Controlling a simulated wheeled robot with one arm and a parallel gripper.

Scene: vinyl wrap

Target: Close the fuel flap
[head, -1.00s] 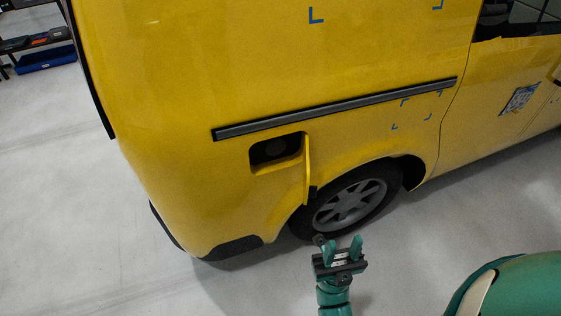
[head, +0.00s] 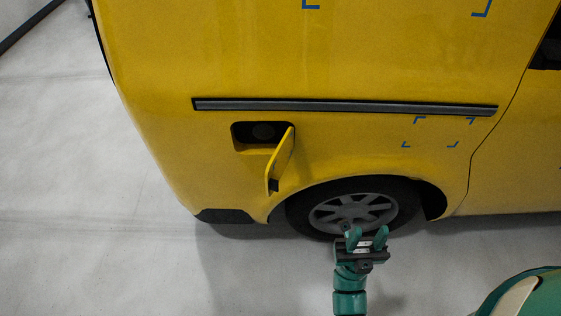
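The yellow fuel flap (head: 281,160) stands open on the side of the yellow van (head: 330,60). It is hinged at the right side of the dark fuel recess (head: 262,133) and sticks outward, with a small dark piece at its lower end. The round filler cap shows dimly inside the recess. My gripper (head: 367,237) is open and empty, with two green fingers apart. In the picture it is below and to the right of the flap, in front of the rear wheel, and apart from the flap.
The rear wheel (head: 353,212) is behind my gripper in the picture. A black trim strip (head: 345,106) runs above the recess. Blue corner marks (head: 438,132) are on the panel to the right. The grey floor (head: 110,260) at the left is clear.

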